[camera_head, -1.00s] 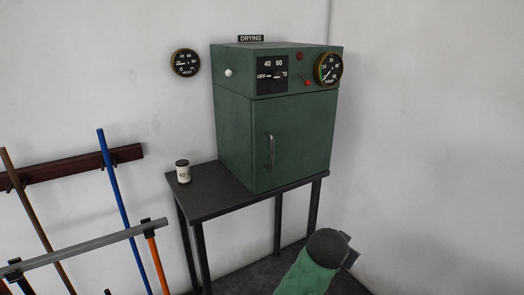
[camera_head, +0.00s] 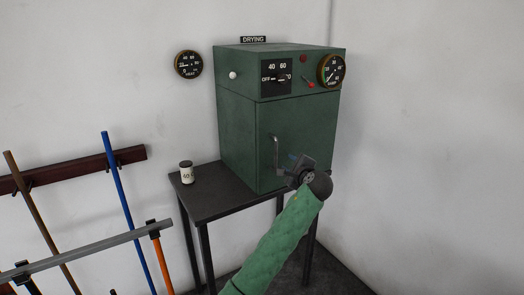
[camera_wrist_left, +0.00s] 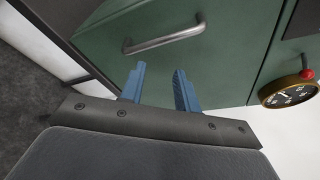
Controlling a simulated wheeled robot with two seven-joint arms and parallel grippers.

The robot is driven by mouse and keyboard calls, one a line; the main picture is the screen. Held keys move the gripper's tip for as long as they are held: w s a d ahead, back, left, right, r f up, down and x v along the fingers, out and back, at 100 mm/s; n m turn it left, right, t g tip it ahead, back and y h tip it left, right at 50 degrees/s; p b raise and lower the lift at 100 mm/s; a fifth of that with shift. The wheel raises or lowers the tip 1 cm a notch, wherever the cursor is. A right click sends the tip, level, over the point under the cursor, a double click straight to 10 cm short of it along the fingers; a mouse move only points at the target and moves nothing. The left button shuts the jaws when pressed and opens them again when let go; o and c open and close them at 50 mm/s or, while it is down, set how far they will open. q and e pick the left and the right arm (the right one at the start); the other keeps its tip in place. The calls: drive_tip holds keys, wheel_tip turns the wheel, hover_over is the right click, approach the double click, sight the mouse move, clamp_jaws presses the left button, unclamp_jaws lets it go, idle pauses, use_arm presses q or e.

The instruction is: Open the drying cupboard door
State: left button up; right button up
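The green drying cupboard (camera_head: 235,130) stands on a dark table, and its front door (camera_head: 310,130) is shut. The door's metal bar handle (camera_head: 275,151) is upright near the door's left edge. It also shows in the left wrist view (camera_wrist_left: 165,40). My left gripper (camera_head: 284,171) is at the lower right of the handle, in front of the door. In the left wrist view its two blue fingers (camera_wrist_left: 161,82) are apart with nothing between them, and the handle lies beyond their tips. My right gripper is in neither view.
A dark table (camera_head: 205,205) carries the cupboard and a small labelled jar (camera_head: 187,172) on its left. A control panel with dials (camera_head: 331,70) sits above the door. A grey rail (camera_head: 90,244) and poles stand at the left. The floor and wall at the right are clear.

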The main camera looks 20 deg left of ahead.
use_arm(q)
drive_tip(key=shift+w+a+r+m+t+y+p, duration=0.2)
drive_tip(key=shift+w+a+m+y+p, duration=0.15)
drive_tip(key=shift+w+a+m, duration=1.15)
drive_tip(key=shift+w+a+r+m+t+y+p, duration=0.2)
drive_tip(key=shift+w+a+m+p, duration=0.55)
drive_tip(key=shift+m, duration=1.35)
drive_tip(key=shift+w+a+r+m+y+p, duration=0.15)
drive_tip(key=shift+w+a+r+m+y, duration=0.15)
drive_tip(key=shift+w+a+m, duration=0.95)
drive_tip(key=shift+s+a+m, duration=0.15)
drive_tip(key=shift+s+m, duration=0.2)
drive_tip(key=shift+m, duration=0.2)
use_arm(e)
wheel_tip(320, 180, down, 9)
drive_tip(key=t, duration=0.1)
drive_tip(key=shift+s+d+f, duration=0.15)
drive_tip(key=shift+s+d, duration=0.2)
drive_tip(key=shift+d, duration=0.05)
use_arm(q)
clamp_jaws()
